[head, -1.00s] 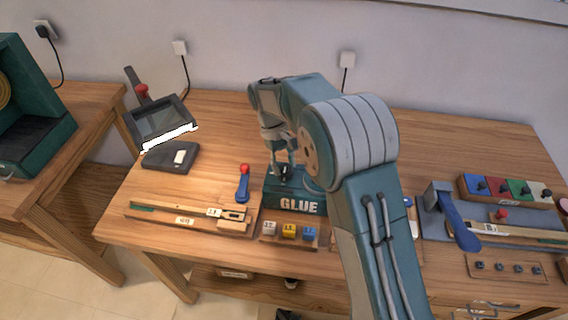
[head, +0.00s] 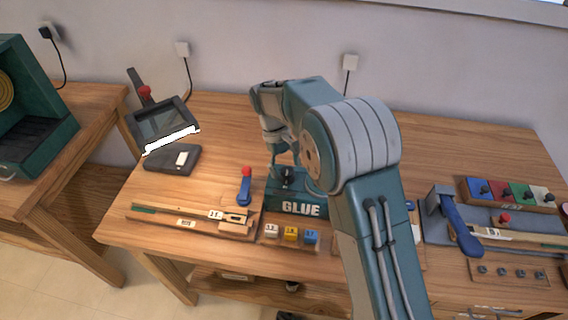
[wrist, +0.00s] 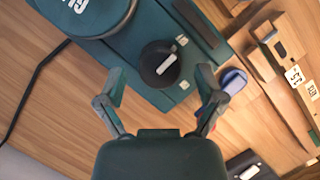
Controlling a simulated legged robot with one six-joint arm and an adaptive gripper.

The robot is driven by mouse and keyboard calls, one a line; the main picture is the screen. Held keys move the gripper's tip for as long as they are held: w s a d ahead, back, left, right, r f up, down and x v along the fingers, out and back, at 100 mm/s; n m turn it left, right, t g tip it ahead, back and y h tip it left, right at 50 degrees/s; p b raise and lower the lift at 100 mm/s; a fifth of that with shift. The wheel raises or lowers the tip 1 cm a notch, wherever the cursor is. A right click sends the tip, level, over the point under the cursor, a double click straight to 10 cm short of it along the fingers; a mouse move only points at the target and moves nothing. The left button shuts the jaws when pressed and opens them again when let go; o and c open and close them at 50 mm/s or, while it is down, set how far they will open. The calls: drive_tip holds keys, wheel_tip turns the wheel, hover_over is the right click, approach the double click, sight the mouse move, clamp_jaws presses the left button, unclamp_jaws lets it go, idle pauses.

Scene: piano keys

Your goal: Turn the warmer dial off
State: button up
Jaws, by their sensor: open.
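The glue warmer is a teal box (head: 306,208) marked "GLUE" on the middle of the bench, partly hidden by my arm in the head view. Its black round dial (wrist: 160,64) has a white pointer mark and sits on the teal top in the wrist view. The dial also shows small in the head view (head: 287,174). My gripper (wrist: 163,92) is open, with its two fingers apart on either side below the dial in the wrist view. Nothing is between the fingers. I cannot tell the exact height of the fingertips above the dial.
A blue-handled tool with a red knob (head: 245,187) stands just left of the warmer. Small coloured blocks (head: 291,233) lie in front.

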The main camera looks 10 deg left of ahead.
drive_tip(key=v, duration=1.2)
